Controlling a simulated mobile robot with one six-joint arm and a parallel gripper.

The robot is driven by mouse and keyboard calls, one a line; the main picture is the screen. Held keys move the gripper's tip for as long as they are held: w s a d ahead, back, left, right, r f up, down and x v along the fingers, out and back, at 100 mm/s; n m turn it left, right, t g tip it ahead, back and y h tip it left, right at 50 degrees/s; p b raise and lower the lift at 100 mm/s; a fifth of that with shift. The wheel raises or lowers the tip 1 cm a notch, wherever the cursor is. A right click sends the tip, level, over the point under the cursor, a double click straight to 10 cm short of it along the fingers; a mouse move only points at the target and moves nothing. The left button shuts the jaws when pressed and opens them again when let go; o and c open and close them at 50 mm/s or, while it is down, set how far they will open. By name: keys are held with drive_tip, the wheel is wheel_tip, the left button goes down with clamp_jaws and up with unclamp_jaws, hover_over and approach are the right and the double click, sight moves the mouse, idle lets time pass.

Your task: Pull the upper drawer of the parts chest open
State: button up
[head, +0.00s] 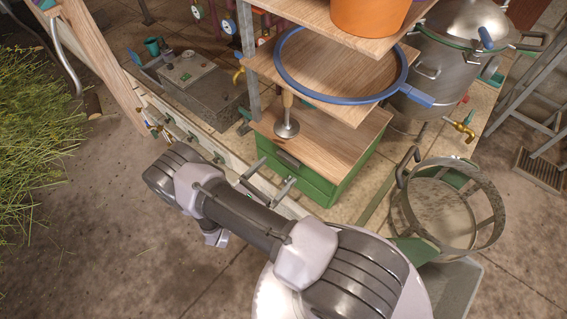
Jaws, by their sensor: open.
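The parts chest (318,187) is a green box with a wooden board over it, on the tiled bench in the middle of the head view. A dark handle (288,160) sits high on its front face, just under the board. The drawer behind it looks flush with the chest, though the lower front is partly hidden. My gripper (268,178) is open and empty, its two grey fingers pointing toward the chest front. The fingertips are just below and in front of the handle; I cannot tell whether they touch the chest.
A blue hoop (401,82) lies on the shelf above. A steel pot (438,75) and metal basket (492,230) stand right. Small taps line the bench front.

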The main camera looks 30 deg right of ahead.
sight(287, 161)
drive_tip(key=x, duration=0.5)
drive_tip(key=shift+w, duration=0.1)
drive_tip(key=c, duration=2)
drive_tip(key=shift+a, duration=0.1)
